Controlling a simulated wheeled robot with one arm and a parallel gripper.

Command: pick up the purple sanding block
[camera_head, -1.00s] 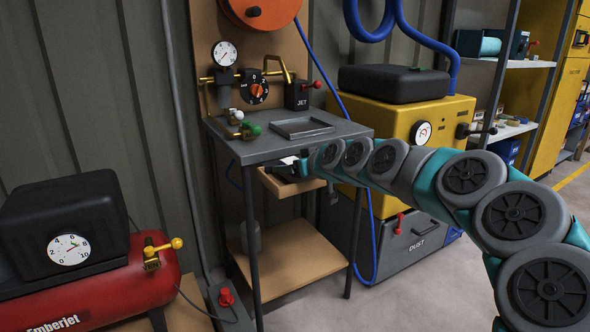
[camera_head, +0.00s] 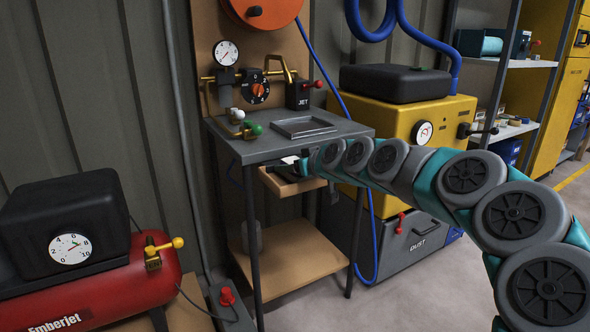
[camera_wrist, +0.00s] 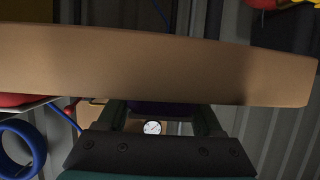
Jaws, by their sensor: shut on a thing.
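The purple sanding block (camera_wrist: 155,108) shows in the wrist view only as a dark purple strip between my fingers, mostly hidden by a tan wooden panel. My gripper (camera_wrist: 160,115) is shut on it. In the head view my gripper (camera_head: 302,164) is at the open wooden drawer (camera_head: 287,185) under the grey bench top. The block cannot be made out there.
The grey bench (camera_head: 245,150) carries a shallow metal tray (camera_head: 303,128), valves and a gauge. A yellow dust unit (camera_head: 440,122) stands close on the right, and a red compressor (camera_head: 120,295) at the lower left. The tan panel (camera_wrist: 160,65) crosses the wrist view closely.

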